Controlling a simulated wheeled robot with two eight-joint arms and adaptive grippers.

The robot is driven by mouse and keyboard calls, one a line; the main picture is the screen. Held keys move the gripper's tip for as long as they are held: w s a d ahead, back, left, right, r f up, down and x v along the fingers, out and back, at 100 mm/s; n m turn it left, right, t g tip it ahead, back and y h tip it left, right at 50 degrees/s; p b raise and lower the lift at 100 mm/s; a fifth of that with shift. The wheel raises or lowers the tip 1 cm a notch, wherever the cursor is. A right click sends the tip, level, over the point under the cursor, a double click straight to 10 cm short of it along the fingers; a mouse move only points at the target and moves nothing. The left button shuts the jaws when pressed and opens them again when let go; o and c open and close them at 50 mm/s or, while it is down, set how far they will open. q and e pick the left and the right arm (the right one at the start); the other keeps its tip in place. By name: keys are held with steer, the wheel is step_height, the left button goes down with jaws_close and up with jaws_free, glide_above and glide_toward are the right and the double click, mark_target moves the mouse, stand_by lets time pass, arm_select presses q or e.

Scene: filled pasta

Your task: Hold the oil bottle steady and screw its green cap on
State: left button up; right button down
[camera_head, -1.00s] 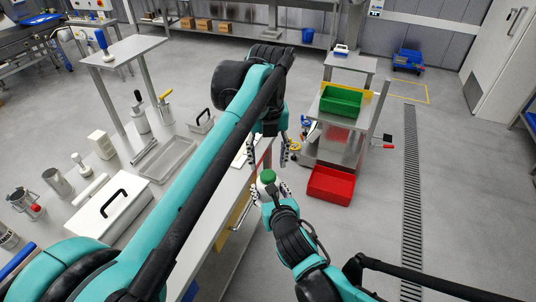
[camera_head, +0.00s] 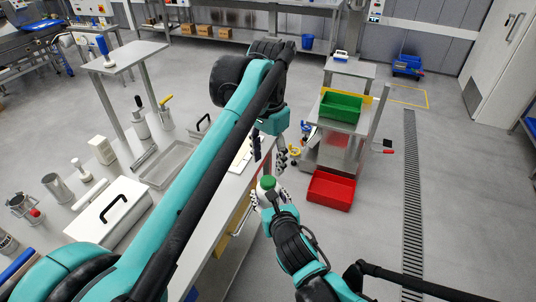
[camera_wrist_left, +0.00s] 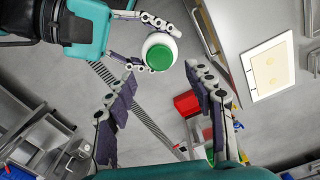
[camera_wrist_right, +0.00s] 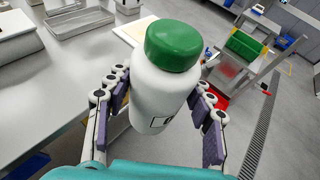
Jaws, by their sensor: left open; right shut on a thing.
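The white oil bottle (camera_wrist_right: 158,98) stands between the fingers of my right gripper (camera_wrist_right: 160,90), which is shut on its body. The green cap (camera_wrist_right: 174,45) sits on top of the bottle; how tightly it is screwed cannot be told. In the head view the cap (camera_head: 268,183) shows just above my right gripper (camera_head: 266,198). My left gripper (camera_head: 269,148) is open and empty, above and apart from the cap. In the left wrist view the cap (camera_wrist_left: 159,57) and bottle (camera_wrist_left: 172,42) lie beyond the spread fingers of my left gripper (camera_wrist_left: 160,80).
The long metal table (camera_head: 228,205) on the left carries a white lidded box (camera_head: 105,215), a tray (camera_head: 168,163) and a pale board (camera_head: 240,160). To the right stand a trolley with a green bin (camera_head: 340,106) and a red bin (camera_head: 331,190). Floor right of the bottle is clear.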

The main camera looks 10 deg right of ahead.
mark_target(268, 179)
arm_select(q)
steer(key=n, duration=0.4)
steer(key=shift+r+n, duration=0.2)
steer(key=shift+n, duration=0.2)
steer(key=n, duration=0.4)
steer(key=shift+r+n, duration=0.15)
steer(key=shift+n, duration=0.25)
steer(key=n, duration=0.4)
steer(key=shift+r, duration=0.15)
steer(key=n, duration=0.3)
steer(key=shift+r+n, duration=0.1)
steer(key=shift+n, duration=0.2)
steer(key=shift+f, duration=4)
